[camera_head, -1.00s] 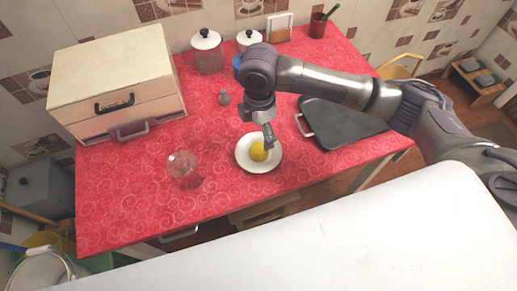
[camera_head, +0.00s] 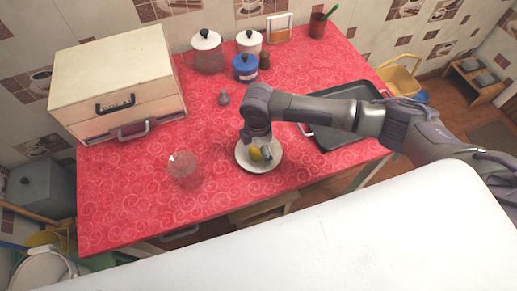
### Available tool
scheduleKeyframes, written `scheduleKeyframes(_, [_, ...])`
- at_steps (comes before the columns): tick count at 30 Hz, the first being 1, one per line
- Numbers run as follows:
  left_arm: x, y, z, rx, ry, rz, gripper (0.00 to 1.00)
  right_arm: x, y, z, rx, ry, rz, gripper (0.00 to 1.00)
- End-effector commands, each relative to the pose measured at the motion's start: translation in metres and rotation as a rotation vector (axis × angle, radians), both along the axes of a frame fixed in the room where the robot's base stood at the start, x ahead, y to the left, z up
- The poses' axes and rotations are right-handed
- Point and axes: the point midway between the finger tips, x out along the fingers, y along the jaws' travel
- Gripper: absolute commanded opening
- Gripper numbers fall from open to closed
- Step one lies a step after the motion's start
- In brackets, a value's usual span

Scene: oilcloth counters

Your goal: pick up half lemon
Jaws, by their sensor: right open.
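The half lemon (camera_head: 255,154) is yellow and sits on a white plate (camera_head: 247,166) near the front edge of the red counter. My right gripper (camera_head: 264,153) is lowered over the plate, close against the lemon's right side, and partly hides it. Its jaws are open; whether a finger touches the lemon is too small to tell. My left gripper is not in the view.
A clear glass (camera_head: 184,170) stands left of the plate. A dark tray (camera_head: 345,133) lies to the right, partly under my right arm. The front left counter is clear.

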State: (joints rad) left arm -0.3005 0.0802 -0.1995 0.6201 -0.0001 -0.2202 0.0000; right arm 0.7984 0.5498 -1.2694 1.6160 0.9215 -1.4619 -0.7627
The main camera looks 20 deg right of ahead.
Motion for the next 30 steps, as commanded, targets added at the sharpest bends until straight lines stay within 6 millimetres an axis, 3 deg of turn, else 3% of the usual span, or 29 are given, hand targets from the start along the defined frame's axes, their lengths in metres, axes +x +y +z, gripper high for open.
scheduleKeyframes(2, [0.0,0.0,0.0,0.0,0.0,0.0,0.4,0.0,0.0,0.0,0.0,0.0,0.0,0.85])
scheduleKeyframes(13, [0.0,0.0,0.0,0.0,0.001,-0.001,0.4,0.0,0.0,0.001,0.0,0.0,-0.001,0.24])
scheduleKeyframes(23, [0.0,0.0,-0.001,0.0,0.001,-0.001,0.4,0.0,0.0,0.005,0.001,-0.001,-0.001,0.24])
scheduleKeyframes(30, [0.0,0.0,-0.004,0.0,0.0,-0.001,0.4,0.002,0.0,0.033,0.002,-0.004,-0.001,0.24])
